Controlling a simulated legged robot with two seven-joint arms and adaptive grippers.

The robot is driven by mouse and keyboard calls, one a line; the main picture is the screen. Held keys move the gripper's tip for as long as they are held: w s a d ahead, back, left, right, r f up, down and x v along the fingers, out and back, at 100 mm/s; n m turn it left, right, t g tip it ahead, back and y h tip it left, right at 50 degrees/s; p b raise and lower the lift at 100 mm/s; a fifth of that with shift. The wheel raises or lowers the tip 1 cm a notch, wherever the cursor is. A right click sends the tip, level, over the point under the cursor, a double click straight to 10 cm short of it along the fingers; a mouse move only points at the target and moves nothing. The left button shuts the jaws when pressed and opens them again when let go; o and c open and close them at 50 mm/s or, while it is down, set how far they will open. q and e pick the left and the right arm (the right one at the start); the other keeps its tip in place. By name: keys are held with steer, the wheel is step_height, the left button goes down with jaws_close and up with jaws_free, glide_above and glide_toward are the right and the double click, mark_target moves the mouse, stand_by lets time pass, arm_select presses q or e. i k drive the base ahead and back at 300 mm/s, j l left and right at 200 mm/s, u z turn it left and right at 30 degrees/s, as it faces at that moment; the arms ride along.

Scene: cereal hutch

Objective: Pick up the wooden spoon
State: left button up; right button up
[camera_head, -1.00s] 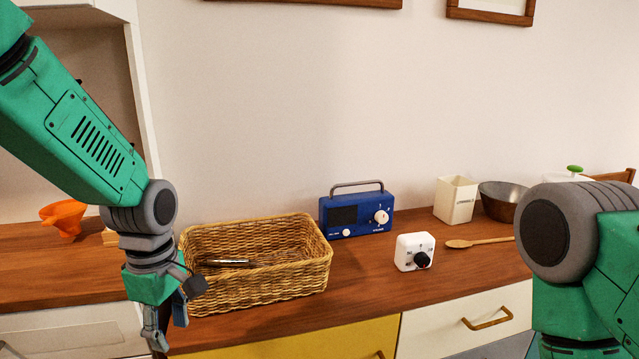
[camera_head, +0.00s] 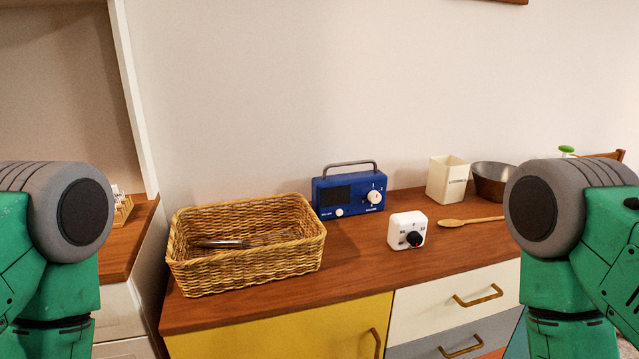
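The wooden spoon (camera_head: 468,221) lies flat on the wooden countertop (camera_head: 350,262), right of the white timer. Its bowl end points left, and its handle runs right toward my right arm. My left arm is at the left edge and my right arm at the right edge, both bent downward. Neither gripper shows; both are below the picture.
A wicker basket (camera_head: 250,265) with a metal utensil inside stands at the left of the counter. A blue radio (camera_head: 350,193), white timer (camera_head: 407,230), cream canister (camera_head: 447,180) and metal bowl (camera_head: 491,180) stand nearby. Drawers (camera_head: 455,290) are below. The front counter edge is clear.

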mark_target(446, 222)
steer(key=i+l, duration=0.1)
steer(key=l, duration=0.3)
steer(key=i+l, duration=0.1)
steer(key=l, duration=0.3)
steer(key=i+l, duration=0.1)
steer(key=l, duration=0.3)
steer(key=i+l, duration=0.1)
steer(key=l, duration=0.3)
steer(key=i+l, duration=0.1)
steer(key=l, duration=0.3)
steer(key=i+l, duration=0.1)
steer(key=l, duration=0.3)
